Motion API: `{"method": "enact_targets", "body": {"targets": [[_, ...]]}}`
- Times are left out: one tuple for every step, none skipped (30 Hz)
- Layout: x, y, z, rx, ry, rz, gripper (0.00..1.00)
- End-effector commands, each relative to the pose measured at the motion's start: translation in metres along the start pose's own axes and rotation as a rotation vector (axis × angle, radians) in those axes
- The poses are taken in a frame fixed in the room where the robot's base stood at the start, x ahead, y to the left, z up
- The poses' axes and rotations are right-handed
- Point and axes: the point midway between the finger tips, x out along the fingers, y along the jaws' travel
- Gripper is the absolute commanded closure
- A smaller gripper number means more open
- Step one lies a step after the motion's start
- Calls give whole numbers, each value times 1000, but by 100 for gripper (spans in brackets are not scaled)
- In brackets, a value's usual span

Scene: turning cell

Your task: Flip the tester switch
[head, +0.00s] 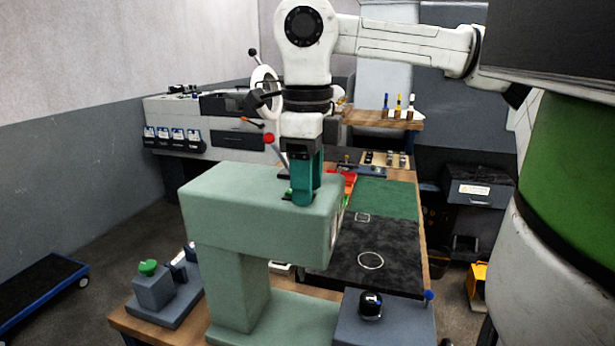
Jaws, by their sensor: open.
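The tester is a pale green machine (235,215) with a thick column and a wide overhanging head, standing on the near wooden bench. My gripper (302,200) points straight down at the top of the tester's head, its teal fingers open. The fingertips are at or just above the top face; I cannot tell whether they touch. A small green and dark part (287,194) shows just left of the fingertips. It may be the switch, but it is partly hidden and its position cannot be read. A red-knobbed lever (268,139) rises behind the head, left of my gripper.
A grey block with a green knob (149,268) stands left of the tester. A grey box with a black knob (370,304) stands at the front right. A dark mat (395,245) lies right of the tester. A lathe (180,123) stands behind. A blue-edged cart (45,280) is on the floor.

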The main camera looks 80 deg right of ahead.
Motion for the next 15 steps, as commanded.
{"method": "enact_targets", "body": {"targets": [[0,0,0,0,0,0,51],[0,0,0,0,0,0,51],[0,0,0,0,0,0,51],[0,0,0,0,0,0,51],[0,0,0,0,0,0,54],[0,0,0,0,0,0,58],[0,0,0,0,0,0,61],[0,0,0,0,0,0,64],[0,0,0,0,0,0,67],[0,0,0,0,0,0,70],[0,0,0,0,0,0,73],[0,0,0,0,0,0,77],[0,0,0,0,0,0,80],[0,0,0,0,0,0,83],[0,0,0,0,0,0,86]]}}
